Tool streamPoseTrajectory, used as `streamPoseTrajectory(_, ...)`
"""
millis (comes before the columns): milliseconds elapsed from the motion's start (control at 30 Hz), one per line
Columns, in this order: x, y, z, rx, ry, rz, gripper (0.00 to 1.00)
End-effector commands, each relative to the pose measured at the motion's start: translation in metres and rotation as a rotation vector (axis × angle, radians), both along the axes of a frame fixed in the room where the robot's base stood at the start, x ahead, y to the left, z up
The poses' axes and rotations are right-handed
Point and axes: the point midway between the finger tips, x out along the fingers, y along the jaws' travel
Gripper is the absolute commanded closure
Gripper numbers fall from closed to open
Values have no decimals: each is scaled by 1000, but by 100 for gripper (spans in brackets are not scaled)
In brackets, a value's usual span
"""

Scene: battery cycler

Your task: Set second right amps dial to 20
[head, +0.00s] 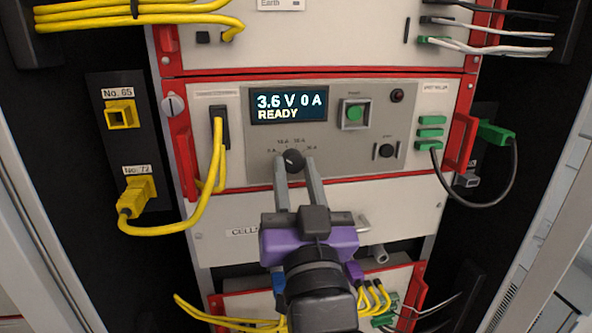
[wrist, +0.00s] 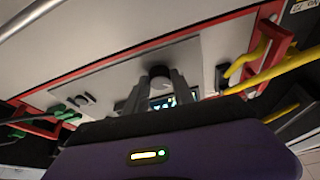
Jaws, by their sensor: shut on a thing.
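The amps dial (head: 291,160) is a small black round knob on the middle panel, under the display (head: 289,106), which reads 3.6 V 0 A READY. Scale labels in amps sit around the knob, too small to read surely. My gripper (head: 294,166) is shut on the dial, one grey finger on each side of it. In the wrist view the dial (wrist: 160,76) shows as a dark knob between the fingertips of my gripper (wrist: 158,84). The knob's pointer direction is hard to tell.
A yellow cable plug (head: 219,127) is on the left. Red handles (head: 464,126) flank the panel. More cables hang below.

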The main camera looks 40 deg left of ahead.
Motion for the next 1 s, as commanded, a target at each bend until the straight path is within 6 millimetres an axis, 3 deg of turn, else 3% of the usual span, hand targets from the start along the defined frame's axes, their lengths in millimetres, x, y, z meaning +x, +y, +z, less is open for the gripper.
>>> streamPoseTrajectory(1000,-6,5,3,606,706,3,100)
